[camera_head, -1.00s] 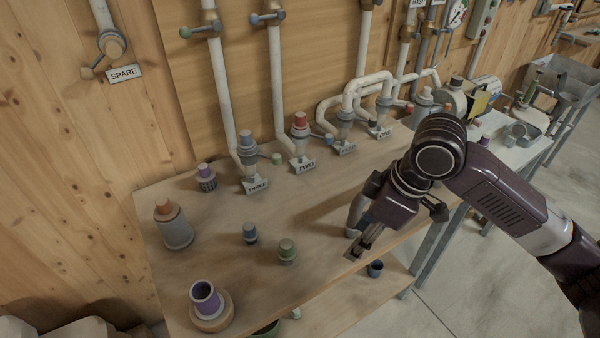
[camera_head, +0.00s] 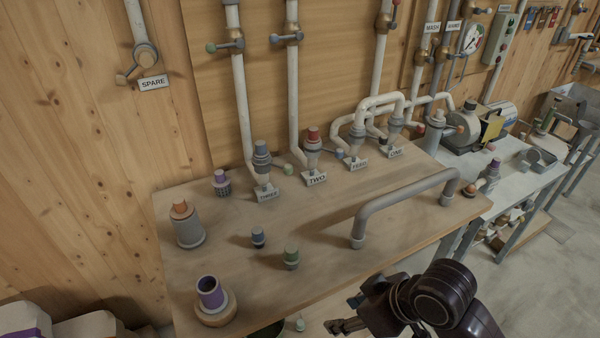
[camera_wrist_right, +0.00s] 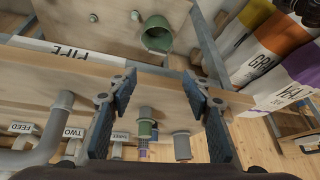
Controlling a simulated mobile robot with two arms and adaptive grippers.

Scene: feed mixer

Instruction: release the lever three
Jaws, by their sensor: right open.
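The valve marked THREE (camera_head: 262,158) stands at the back of the wooden bench, a grey body with a blue cap under a white pipe. Its sign (camera_head: 267,193) is in front of it. A small green knob (camera_head: 288,169) sits to its right, seemingly on its lever; the arm is too small to make out clearly. My right gripper (camera_head: 346,315) is low, at the bench's front edge, well away from valve three. In the right wrist view the right gripper (camera_wrist_right: 160,78) is open, with nothing between its fingers. My left gripper is not in view.
A grey rail (camera_head: 405,203) arches over the bench's right end. Valve TWO (camera_head: 313,150) stands right of three. A green-capped peg (camera_head: 291,257), a blue peg (camera_head: 258,237) and a purple-topped cup (camera_head: 211,294) stand on the bench. The middle of the bench is mostly clear.

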